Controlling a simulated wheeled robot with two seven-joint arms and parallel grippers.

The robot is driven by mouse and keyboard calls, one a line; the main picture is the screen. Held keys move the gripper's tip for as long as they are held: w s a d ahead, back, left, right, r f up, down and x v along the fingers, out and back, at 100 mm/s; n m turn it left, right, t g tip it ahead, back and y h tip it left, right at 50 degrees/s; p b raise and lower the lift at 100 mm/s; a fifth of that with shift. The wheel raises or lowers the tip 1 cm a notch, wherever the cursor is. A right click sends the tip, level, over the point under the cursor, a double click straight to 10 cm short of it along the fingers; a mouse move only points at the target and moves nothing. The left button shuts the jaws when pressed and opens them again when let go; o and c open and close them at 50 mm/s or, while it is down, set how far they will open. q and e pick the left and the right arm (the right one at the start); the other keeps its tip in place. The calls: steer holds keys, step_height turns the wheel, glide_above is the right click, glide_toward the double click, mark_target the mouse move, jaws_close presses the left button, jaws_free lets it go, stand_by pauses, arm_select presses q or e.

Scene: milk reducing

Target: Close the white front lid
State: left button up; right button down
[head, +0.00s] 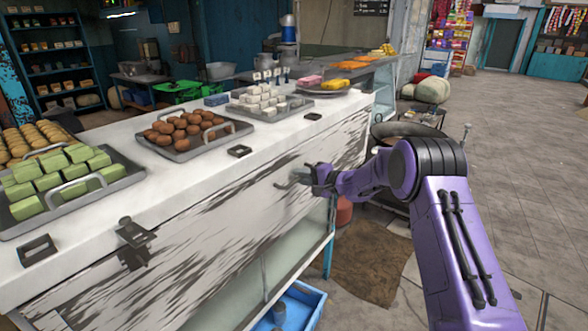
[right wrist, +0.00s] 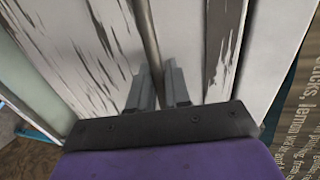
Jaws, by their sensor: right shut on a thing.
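The white front lid (head: 215,225) is a scuffed panel with dark paint streaks along the front of the counter. Its streaked face also shows in the right wrist view (right wrist: 75,45). Below its lower edge an open shelf space shows. My right gripper (head: 299,179) is at the lid's face, near its right part. It appears shut on a thin grey metal handle (head: 283,183) of the lid. In the right wrist view a grey bar (right wrist: 150,35) runs up from between the two fingers (right wrist: 159,88). The exact contact is partly hidden. My left gripper is not in view.
The white counter top (head: 110,128) holds trays of green blocks (head: 60,180), brown balls (head: 185,130) and white cubes (head: 265,98). A dark latch (head: 135,240) sits on the counter's front. A blue crate (head: 300,305) is below. The floor at right (head: 520,170) is clear.

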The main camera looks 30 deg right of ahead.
steer(key=shift+w+a+r, duration=0.1)
steer(key=shift+r, duration=0.05)
steer(key=c, duration=1.3)
jaws_free()
steer(key=v, duration=1)
steer(key=shift+s+r+b, duration=0.2)
steer(key=shift+b, duration=0.15)
